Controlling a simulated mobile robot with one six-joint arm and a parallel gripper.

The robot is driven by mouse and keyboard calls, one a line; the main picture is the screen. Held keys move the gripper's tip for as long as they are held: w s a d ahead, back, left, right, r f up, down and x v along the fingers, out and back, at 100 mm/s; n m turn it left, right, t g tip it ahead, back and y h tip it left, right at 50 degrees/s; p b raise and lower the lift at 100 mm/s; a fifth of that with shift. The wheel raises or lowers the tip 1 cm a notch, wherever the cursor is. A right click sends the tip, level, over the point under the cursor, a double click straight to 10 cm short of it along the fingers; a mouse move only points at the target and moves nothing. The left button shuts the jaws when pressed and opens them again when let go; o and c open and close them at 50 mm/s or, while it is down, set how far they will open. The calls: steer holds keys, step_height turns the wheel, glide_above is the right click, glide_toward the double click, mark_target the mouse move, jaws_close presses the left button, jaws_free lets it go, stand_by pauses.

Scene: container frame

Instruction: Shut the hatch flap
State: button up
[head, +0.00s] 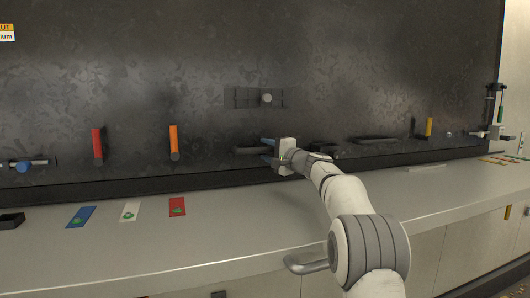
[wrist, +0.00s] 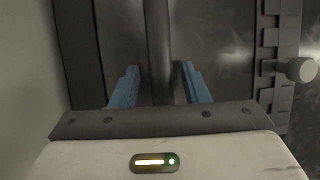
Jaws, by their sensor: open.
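My gripper (head: 267,150) is at the lower part of the dark wall panel, with its blue fingers apart. A dark horizontal bar (head: 247,151) sticks out to the left of the fingers. In the wrist view, my gripper (wrist: 159,70) has one finger on each side of the dark bar (wrist: 158,40), with a visible gap on both sides. I cannot tell for certain which part is the hatch flap, or whether it stands open. A dark slotted strip (head: 241,97) with a round grey knob (head: 267,98) is above my gripper.
Orange-red (head: 97,143) and orange (head: 174,142) handles stand to the left, and a yellow one (head: 428,127) to the right. Another dark bar (head: 376,140) is right of my arm. Blue, white and red cards lie on the pale counter (head: 250,215), which is mostly clear.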

steer(key=b+v, duration=0.1)
steer(key=v, duration=0.5)
steer(key=shift+s+d+b, duration=0.1)
steer(key=shift+s+b, duration=0.05)
steer(key=shift+b, duration=0.2)
